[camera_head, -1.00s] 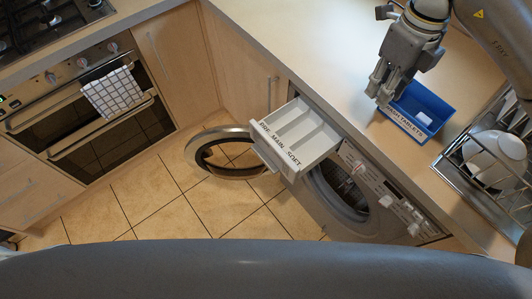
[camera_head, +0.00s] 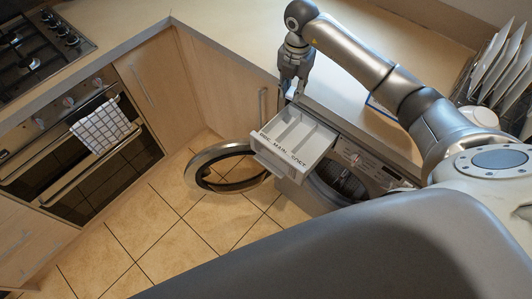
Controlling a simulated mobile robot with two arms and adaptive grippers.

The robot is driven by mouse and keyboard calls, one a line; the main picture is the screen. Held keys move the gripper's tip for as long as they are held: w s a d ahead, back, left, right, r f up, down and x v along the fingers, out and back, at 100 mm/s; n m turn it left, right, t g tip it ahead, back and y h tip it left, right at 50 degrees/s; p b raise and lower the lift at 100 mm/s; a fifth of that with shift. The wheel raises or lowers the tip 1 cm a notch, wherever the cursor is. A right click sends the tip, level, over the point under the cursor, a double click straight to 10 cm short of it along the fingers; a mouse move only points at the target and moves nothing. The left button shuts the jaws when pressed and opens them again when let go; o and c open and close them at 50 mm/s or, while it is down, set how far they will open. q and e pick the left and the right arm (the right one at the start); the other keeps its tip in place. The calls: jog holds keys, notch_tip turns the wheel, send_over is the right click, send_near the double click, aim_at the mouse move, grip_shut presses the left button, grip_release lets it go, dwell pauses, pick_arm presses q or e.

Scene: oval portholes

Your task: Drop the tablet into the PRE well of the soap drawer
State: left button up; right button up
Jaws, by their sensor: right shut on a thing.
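The white soap drawer (camera_head: 318,148) is pulled out of the washing machine, with its wells open upward. Its front edge reads PRE, MAIN, SOFT from left to right, so the PRE well (camera_head: 281,124) is the leftmost. My right gripper (camera_head: 288,93) points down near the back left end of the drawer, above the worktop edge. My left gripper is not in view.
The blue tablet tray (camera_head: 381,109) is mostly hidden behind my right arm. The round washer door (camera_head: 198,182) stands open below the drawer. A dish rack with plates (camera_head: 492,65) is at the right. The worktop (camera_head: 235,28) at upper left is clear.

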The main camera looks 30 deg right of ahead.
pick_arm(q)
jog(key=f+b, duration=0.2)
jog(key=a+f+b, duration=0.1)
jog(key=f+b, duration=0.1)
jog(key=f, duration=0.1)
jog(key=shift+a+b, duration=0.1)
jog(key=shift+b, duration=0.25)
pick_arm(e)
notch_tip(320, 180, down, 10)
jog(key=m, duration=0.2)
jog(key=shift+w+r, duration=0.25)
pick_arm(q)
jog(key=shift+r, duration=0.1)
pick_arm(e)
jog(key=shift+a, duration=0.1)
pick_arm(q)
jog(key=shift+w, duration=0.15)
pick_arm(e)
jog(key=o, duration=0.9)
